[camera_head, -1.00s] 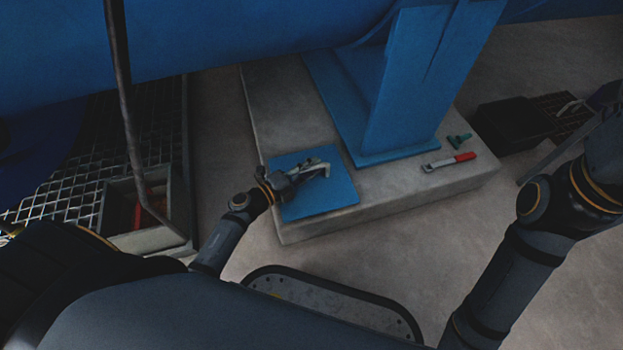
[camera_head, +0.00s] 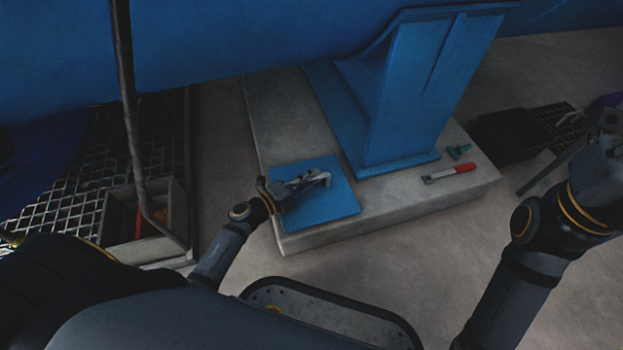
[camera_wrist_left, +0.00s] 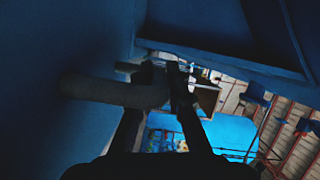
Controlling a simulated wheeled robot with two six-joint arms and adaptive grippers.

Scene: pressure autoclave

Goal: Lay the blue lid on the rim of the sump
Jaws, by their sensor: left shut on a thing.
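The blue lid (camera_head: 325,208) is a flat square plate over the front left corner of the pale plinth. I cannot tell whether it touches the plinth. My left gripper (camera_head: 314,180) reaches over it from the left and is shut on its handle. In the left wrist view a grey bar (camera_wrist_left: 115,91) crosses between the gripper fingers (camera_wrist_left: 160,100) beside a large blue surface. My right gripper is not clearly visible.
The plinth (camera_head: 390,210) carries a blue support foot (camera_head: 415,100), a red-handled tool (camera_head: 450,173) and a small green part (camera_head: 459,151). A grey open box (camera_head: 172,208) with red inside sits by the grating (camera_head: 75,170). Bare floor (camera_head: 470,260) lies in front of the plinth.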

